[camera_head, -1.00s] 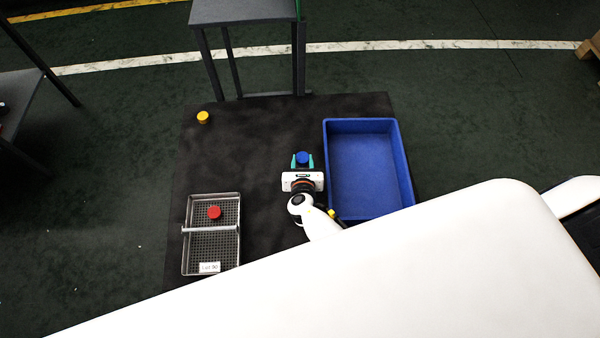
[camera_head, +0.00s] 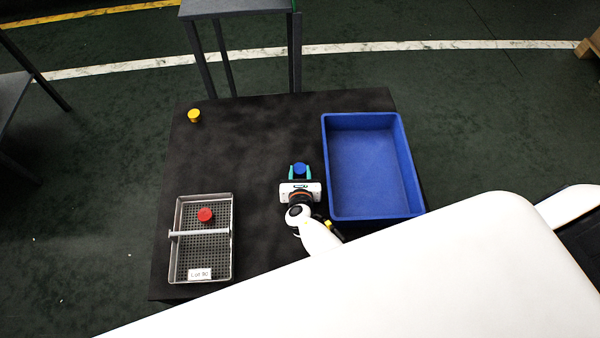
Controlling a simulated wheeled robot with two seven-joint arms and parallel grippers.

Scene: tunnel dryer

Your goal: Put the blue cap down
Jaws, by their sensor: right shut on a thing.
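The blue cap (camera_head: 299,169) is between the teal fingertips of my right gripper (camera_head: 299,171). The gripper is shut on it, over the dark table (camera_head: 255,130), just left of the blue bin. I cannot tell whether the cap touches the table or is held above it. My left gripper is not in view.
An empty blue bin (camera_head: 413,190) stands right of the gripper. A wire tray (camera_head: 176,250) labelled "Lot 90" holds a red cap (camera_head: 205,215) at the left. A yellow cap (camera_head: 194,116) lies at the far left corner. The table's middle is clear.

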